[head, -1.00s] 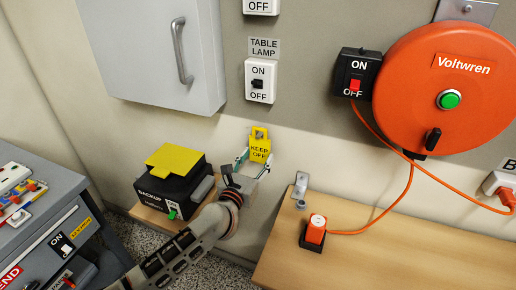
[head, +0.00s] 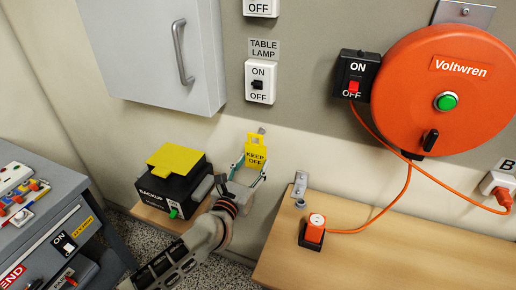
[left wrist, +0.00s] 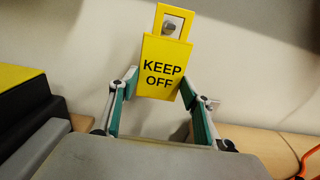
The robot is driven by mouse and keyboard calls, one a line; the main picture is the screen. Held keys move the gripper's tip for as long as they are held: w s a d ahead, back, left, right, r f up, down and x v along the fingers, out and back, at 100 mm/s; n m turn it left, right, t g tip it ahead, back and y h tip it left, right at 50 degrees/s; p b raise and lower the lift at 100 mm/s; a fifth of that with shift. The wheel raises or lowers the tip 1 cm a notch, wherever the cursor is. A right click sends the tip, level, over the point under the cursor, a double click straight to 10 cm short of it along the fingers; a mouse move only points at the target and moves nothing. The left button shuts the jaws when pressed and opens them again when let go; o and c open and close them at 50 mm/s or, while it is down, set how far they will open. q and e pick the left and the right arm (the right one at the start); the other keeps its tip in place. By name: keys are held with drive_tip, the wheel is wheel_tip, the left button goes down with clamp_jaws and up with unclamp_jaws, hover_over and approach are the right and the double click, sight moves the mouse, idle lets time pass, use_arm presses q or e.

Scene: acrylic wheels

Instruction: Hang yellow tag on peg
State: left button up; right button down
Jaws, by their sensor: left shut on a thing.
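The yellow tag (head: 256,156) reads KEEP OFF and has a square opening in its top part. My left gripper (head: 251,168) is shut on the tag by its side edges, with the tag upright. The tag also shows in the left wrist view (left wrist: 163,68), between the fingertips of my left gripper (left wrist: 158,82). The metal peg (head: 262,130) on the wall shows just above the tag's top in the head view. In the left wrist view the peg (left wrist: 169,28) shows within the tag's opening. Whether it passes through cannot be told. My right gripper is not in view.
A black box with a yellow top (head: 172,180) stands left of my left gripper. A wooden bench (head: 390,245) with a metal bracket (head: 299,186) and an orange plug (head: 315,229) is at right. A grey cabinet (head: 150,55) hangs above left.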

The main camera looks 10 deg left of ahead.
use_arm(q)
drive_tip(key=shift+s, duration=0.15)
drive_tip(key=shift+s+a+p, duration=0.2)
drive_tip(key=shift+s, duration=0.6)
drive_tip(key=shift+s+a+p, duration=0.15)
drive_tip(key=shift+s, duration=0.6)
idle(0.4)
